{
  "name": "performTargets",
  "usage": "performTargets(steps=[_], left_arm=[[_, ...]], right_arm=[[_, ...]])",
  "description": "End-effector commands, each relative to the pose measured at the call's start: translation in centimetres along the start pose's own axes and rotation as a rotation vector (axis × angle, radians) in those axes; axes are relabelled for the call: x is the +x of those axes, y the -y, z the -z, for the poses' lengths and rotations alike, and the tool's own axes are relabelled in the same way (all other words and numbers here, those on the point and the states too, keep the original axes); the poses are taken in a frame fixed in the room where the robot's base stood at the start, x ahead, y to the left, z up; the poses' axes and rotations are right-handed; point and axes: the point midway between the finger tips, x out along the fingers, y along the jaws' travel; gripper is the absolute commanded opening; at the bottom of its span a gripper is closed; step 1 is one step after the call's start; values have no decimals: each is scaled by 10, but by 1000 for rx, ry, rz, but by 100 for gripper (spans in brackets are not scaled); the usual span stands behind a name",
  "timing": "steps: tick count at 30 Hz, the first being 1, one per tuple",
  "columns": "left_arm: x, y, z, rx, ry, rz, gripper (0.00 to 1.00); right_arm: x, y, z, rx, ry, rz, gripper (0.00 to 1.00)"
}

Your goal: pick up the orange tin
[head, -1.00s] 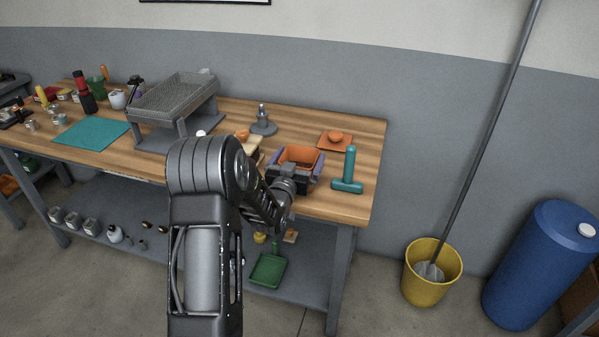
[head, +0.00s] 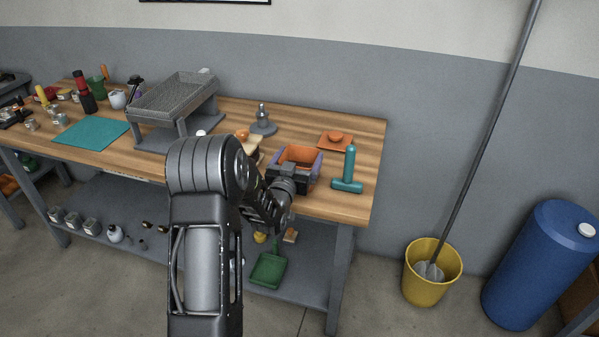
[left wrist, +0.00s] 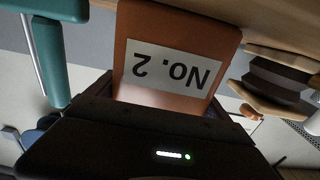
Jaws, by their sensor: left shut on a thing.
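The orange tin (head: 299,154) is an open-topped box near the right front of the wooden bench in the head view. In the left wrist view the tin (left wrist: 180,40) fills the top middle, and its white label reads "No. 2" upside down. My left gripper (head: 296,165) is shut on the tin, with its fingers along the tin's two sides. The gripper's body hides the tin's lower near side in the head view. I cannot tell whether the tin touches the bench. My right gripper is not in view.
A teal T-shaped tool (head: 348,170) stands close to the right of the tin. An orange square piece with a knob (head: 335,138) lies behind it. A grey metal stand (head: 263,121) and a wire-topped rack (head: 176,98) are to the left. The bench's right edge is near.

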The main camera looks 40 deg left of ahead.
Motion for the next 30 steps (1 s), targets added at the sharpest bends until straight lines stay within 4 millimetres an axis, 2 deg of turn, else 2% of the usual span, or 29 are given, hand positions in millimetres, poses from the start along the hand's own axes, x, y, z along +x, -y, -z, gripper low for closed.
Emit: performTargets(steps=[6,10,23,30], left_arm=[[0,0,2,0,-2,0,42],[0,0,10,0,-4,0,42],[0,0,86,-1,-6,0,42],[0,0,101,0,-1,0,42]], right_arm=[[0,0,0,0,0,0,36],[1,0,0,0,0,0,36],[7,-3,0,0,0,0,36],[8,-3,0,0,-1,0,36]])
